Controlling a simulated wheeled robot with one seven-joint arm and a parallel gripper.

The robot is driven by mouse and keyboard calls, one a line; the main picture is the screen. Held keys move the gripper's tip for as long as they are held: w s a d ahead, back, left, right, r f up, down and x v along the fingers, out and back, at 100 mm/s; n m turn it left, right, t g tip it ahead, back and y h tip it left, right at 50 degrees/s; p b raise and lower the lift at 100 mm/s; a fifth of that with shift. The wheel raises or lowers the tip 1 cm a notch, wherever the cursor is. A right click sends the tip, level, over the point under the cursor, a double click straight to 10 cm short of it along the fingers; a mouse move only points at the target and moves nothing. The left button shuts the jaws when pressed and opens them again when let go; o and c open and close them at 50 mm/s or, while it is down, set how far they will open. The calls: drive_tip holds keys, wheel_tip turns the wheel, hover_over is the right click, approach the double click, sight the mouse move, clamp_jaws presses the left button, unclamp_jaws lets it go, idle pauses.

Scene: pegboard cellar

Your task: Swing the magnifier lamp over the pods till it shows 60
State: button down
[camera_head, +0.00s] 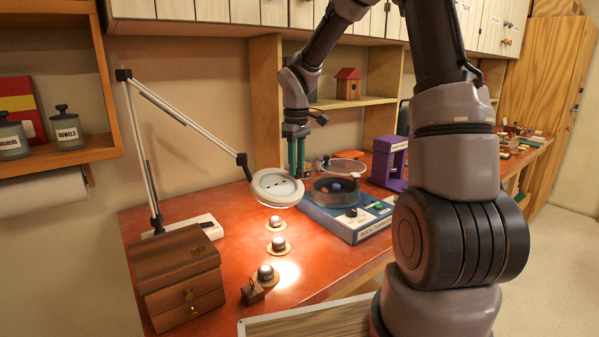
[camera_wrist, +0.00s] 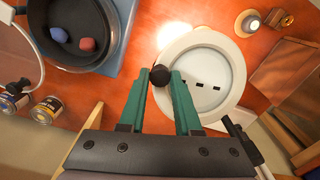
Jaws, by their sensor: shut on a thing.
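The magnifier lamp's round white head (camera_head: 277,188) hangs over the red bench on a thin jointed arm from the left. In the wrist view the head (camera_wrist: 232,70) shows a pale disc with three small dark marks and no number I can read. My gripper (camera_head: 296,168) has teal fingers, closed on the dark round knob (camera_wrist: 160,76) at the lamp head's edge. Three silver domed pods on tan discs stand in a row: far pod (camera_head: 276,221), middle pod (camera_head: 278,243) and near pod (camera_head: 265,272). One pod (camera_wrist: 250,23) shows in the wrist view.
A blue rock tumbler (camera_head: 352,225) with an open drum of coloured stones sits right of the lamp head. A wooden drawer box (camera_head: 177,270) stands at left, and a small brown object (camera_head: 252,292) beside the near pod. A bright light patch lies near the pods.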

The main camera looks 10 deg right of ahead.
drive_tip(key=w+n, duration=0.2)
drive_tip(key=w, duration=0.5)
drive_tip(key=shift+w+a, duration=0.25)
drive_tip(key=shift+a, duration=0.05)
drive_tip(key=c, duration=0.6)
unclamp_jaws()
wheel_tip(320, 180, up, 11)
drive_tip(key=shift+f, duration=0.1)
